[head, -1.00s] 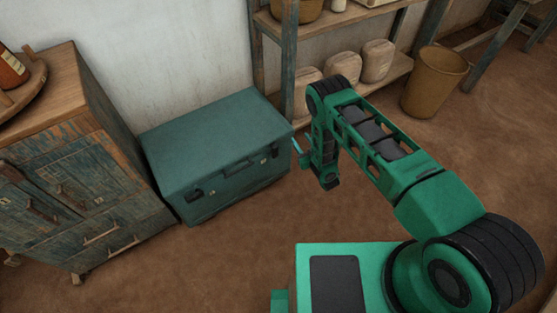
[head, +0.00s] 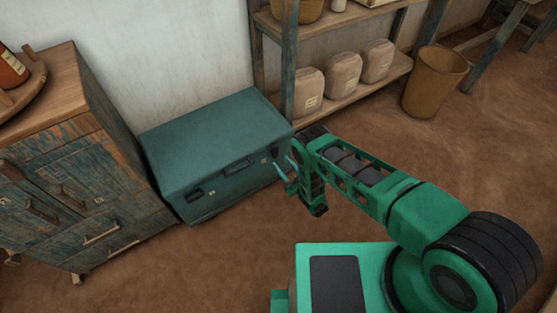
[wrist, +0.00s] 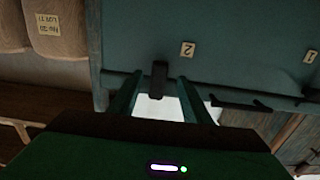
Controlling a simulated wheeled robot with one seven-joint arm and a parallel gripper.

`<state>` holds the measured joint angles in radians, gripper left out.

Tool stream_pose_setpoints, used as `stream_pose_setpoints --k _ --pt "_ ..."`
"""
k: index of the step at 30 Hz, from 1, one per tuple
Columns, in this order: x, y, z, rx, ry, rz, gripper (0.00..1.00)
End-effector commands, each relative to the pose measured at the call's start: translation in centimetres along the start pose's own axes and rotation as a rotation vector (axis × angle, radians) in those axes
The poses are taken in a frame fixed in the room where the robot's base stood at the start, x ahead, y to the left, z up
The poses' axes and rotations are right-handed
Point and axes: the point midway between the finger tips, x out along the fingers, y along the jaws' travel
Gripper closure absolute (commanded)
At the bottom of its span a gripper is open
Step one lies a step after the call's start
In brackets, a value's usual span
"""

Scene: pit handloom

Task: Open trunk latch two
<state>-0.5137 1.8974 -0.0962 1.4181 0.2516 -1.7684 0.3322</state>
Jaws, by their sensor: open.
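The teal trunk (head: 222,150) stands closed on the floor against the wall. In the wrist view, which shows it upside down, the dark latch (wrist: 158,82) sits beside a tag (wrist: 187,49) marked 2. My gripper (head: 284,166) is open at the right end of the trunk's front. In the wrist view its two fingers lie on either side of the latch, with gaps visible between. I cannot tell how far the fingertips are from it in depth. The tag marked 1 (wrist: 309,56) shows at the right edge of the wrist view.
A worn cabinet (head: 105,170) stands left of the trunk. A shelf rack (head: 287,60) with several sacks (head: 343,74) stands right behind it. A brown bin (head: 435,82) is farther right. The floor in front of the trunk is clear.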

Motion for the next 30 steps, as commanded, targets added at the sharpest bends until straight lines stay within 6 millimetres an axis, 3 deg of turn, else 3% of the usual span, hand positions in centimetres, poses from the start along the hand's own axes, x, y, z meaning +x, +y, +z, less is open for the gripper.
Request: stream_pose_setpoints --k 3,9,20,25,30 --pt "1.9 0.0 -0.1 -0.001 0.003 -0.001 0.56" --pt "3.7 0.0 0.0 -0.001 0.0 0.0 0.56" --pt "4.1 0.0 0.0 -0.001 -0.001 0.001 0.56" --pt "4.1 0.0 0.0 0.0 -0.001 0.001 0.94" --pt "4.1 0.0 0.0 0.002 -0.001 0.001 0.97"
